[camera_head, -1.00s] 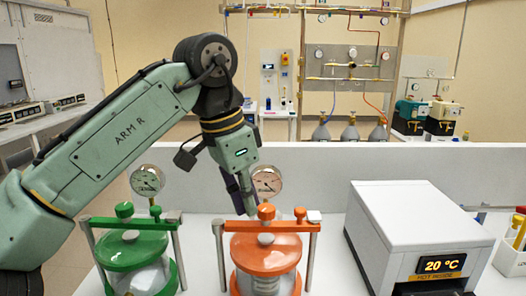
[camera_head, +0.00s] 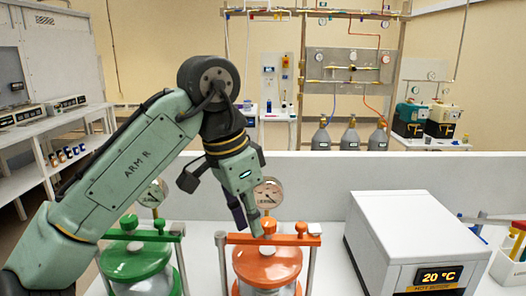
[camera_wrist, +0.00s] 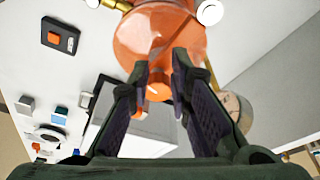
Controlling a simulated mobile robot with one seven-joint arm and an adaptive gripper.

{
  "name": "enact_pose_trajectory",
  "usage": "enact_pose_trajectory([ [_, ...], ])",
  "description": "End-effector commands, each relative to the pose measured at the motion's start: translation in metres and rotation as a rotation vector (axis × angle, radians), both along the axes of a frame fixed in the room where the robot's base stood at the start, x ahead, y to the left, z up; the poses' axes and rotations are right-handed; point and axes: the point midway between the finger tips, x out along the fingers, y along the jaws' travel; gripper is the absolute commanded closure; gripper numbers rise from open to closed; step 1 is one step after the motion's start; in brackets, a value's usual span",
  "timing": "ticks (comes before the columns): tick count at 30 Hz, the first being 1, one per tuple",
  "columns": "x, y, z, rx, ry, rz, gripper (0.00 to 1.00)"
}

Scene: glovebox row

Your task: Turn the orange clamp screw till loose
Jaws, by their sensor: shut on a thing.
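The orange clamp screw (camera_head: 270,226) stands on the orange clamp bar (camera_head: 236,239) across the orange-lidded vessel (camera_head: 266,266). My gripper (camera_head: 257,234) comes down from the upper left and its fingertips are at the screw, partly covering it. In the wrist view my gripper (camera_wrist: 160,72) has its two fingers on either side of a small orange part (camera_wrist: 159,90), with the orange lid (camera_wrist: 160,35) beyond. The fingers are shut on the orange screw. How far the screw has turned cannot be seen.
A green-lidded vessel (camera_head: 133,265) with its own clamp stands close on the left. A dial gauge (camera_head: 268,193) rises behind the orange vessel. A white box with a 20 °C display (camera_head: 437,276) stands to the right. A low white wall (camera_head: 400,170) runs behind.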

Motion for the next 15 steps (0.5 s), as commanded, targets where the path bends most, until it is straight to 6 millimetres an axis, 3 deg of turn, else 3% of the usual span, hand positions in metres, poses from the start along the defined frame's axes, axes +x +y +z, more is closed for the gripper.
enact_pose_trajectory([
  [1, -0.0039, -0.0069, -0.0012, -0.005, 0.008, -0.025, 1.00],
  [15, -0.0076, -0.0113, -0.0031, -0.003, 0.007, -0.026, 1.00],
])
